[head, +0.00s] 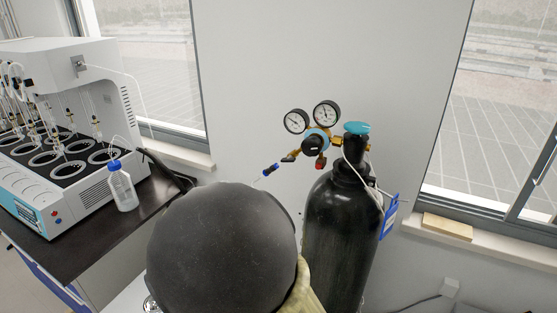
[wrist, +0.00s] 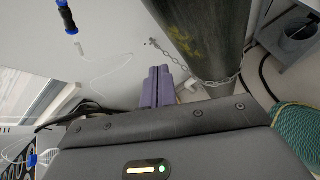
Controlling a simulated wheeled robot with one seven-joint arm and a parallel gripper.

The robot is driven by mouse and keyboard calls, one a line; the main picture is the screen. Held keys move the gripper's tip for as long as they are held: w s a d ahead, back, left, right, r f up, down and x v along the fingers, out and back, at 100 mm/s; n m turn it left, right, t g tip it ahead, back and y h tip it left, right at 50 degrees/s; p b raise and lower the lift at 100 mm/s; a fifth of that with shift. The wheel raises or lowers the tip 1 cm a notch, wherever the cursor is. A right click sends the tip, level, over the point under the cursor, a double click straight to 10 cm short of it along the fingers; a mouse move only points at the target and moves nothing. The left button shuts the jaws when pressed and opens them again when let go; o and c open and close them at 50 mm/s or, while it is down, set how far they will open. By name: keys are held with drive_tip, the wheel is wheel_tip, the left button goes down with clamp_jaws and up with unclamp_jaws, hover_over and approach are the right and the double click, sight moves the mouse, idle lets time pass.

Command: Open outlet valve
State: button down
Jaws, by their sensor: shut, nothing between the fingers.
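A black gas cylinder (head: 335,235) stands against the wall, with a teal handwheel (head: 356,128) on top. A brass regulator (head: 315,143) with two round gauges is mounted at its neck, with a red part (head: 320,163) below. A blue-and-black fitting (head: 270,169) sits at the regulator's left; it also shows at the wrist view's top left (wrist: 67,16). I cannot tell which part is the outlet valve. My gripper (wrist: 158,70) is shut and empty, beside the lower cylinder (wrist: 204,35) and apart from the fitting. It is hidden in the head view behind my dark arm link.
A chain (wrist: 205,80) goes around the cylinder. At left, a black-topped bench (head: 100,235) holds a white distiller (head: 75,75) and a blue-capped bottle (head: 122,188). A blue tag (head: 390,217) hangs at the cylinder's right. Windowsills flank the wall.

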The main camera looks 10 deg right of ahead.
drive_tip(key=s+a+f+m+g+y+p, duration=0.2)
drive_tip(key=a+f+m+g+y, duration=0.1)
drive_tip(key=a+f+m+y, duration=0.4)
drive_tip(key=w+a+r+m+t+y+p, duration=0.2)
drive_tip(key=w+a+m+t+y, duration=0.1)
drive_tip(key=w+a+m+t, duration=0.25)
drive_tip(key=w+d+r+m+t+h+p, duration=0.1)
drive_tip(key=w+d+r+m+t+h, duration=0.2)
drive_tip(key=w+r+m+t, duration=0.4)
drive_tip(key=s+d+r+m+h, duration=0.2)
drive_tip(key=d+r+m+h, duration=0.1)
drive_tip(key=d+r+h, duration=0.1)
drive_tip(key=s+d+r+m+h+p, duration=0.1)
drive_tip(key=s+d+r+m+h, duration=0.1)
drive_tip(key=d+r+h, duration=0.3)
wheel_tip(320, 180, up, 2)
drive_tip(key=shift+s+d+r+m+h, duration=0.1)
drive_tip(key=shift+s+d+m+h, duration=0.25)
drive_tip(key=shift+m+h, duration=0.35)
drive_tip(key=shift+t, duration=0.25)
